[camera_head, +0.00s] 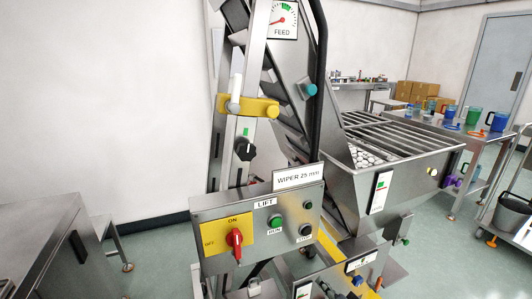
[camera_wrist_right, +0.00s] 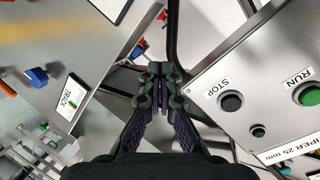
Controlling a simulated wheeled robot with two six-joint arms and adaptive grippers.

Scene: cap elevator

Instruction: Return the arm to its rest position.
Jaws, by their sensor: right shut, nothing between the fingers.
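My right gripper (camera_wrist_right: 158,72) shows in the right wrist view, shut and empty, its fingers together in front of the machine. The panel edge and the black STOP button (camera_wrist_right: 230,101) are to the right of the fingertips, apart from them. The green RUN button (camera_wrist_right: 307,95) is farther right. In the head view the grey LIFT control box (camera_head: 215,268) carries a red rotary handle (camera_head: 235,241) on a yellow plate and a green RUN button (camera_head: 276,222). I cannot make out my right gripper clearly in the head view. My left gripper is in neither view.
A steel hopper (camera_head: 416,165) with white caps stands right of the inclined elevator. A black knob (camera_head: 244,150) and yellow clamp (camera_head: 258,107) sit on its post. A grey cabinet (camera_head: 45,240) is at left. A trolley with a bucket (camera_head: 511,214) is at right. Floor between cabinet and machine is free.

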